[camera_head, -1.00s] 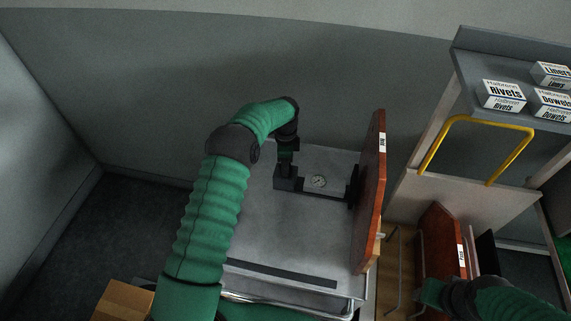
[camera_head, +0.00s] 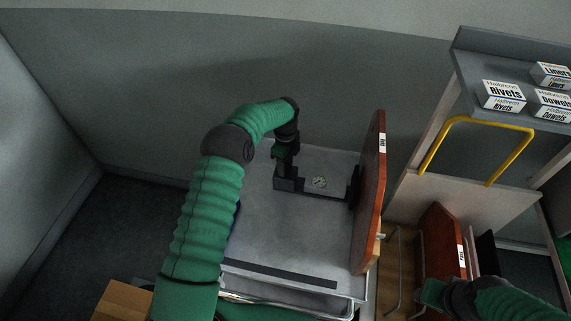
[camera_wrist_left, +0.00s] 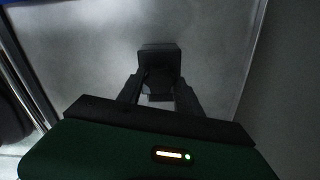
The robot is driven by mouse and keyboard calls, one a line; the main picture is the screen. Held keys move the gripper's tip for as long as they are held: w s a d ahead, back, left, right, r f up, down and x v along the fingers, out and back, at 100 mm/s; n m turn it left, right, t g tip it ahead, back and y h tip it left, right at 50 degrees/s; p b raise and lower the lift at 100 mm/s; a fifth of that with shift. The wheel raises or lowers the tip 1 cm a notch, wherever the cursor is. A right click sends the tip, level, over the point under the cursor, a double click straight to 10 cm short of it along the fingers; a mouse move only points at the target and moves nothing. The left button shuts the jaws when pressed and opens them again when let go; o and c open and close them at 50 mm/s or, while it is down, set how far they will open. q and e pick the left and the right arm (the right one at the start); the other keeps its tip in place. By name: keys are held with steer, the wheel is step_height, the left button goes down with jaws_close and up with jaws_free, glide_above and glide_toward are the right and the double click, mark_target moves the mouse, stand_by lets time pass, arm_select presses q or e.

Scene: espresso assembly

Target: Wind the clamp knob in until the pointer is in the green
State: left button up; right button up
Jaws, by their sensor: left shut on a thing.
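The clamp (camera_head: 324,194) is a dark frame lying on a grey work surface, its right end close to a reddish-brown upright panel. A pale dial gauge (camera_head: 319,182) sits on it; its pointer and any green zone are too small to read. My left gripper (camera_head: 284,166) is at the clamp's left end, pointing down. In the left wrist view my left gripper's fingers (camera_wrist_left: 159,92) are shut on a dark knob (camera_wrist_left: 158,80), beside a dark block (camera_wrist_left: 160,56) of the clamp. The fingers partly hide the knob. My right gripper (camera_head: 436,292) is low at the right; its jaws are unclear.
The grey work surface (camera_head: 275,235) is mostly bare, with a dark strip (camera_head: 280,274) along its front. The reddish-brown panel (camera_head: 369,190) stands at its right edge. A shelf (camera_head: 470,85) with labelled boxes and a yellow handle (camera_head: 478,122) are farther right.

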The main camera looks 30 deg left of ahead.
arm_select(q)
steer(key=shift+f, duration=0.1)
steer(key=o, duration=1.4)
steer(key=shift+c, duration=0.2)
step_height(320, 180, up, 17)
steer(key=shift+b, duration=0.45)
steer(key=shift+w+f, duration=0.1)
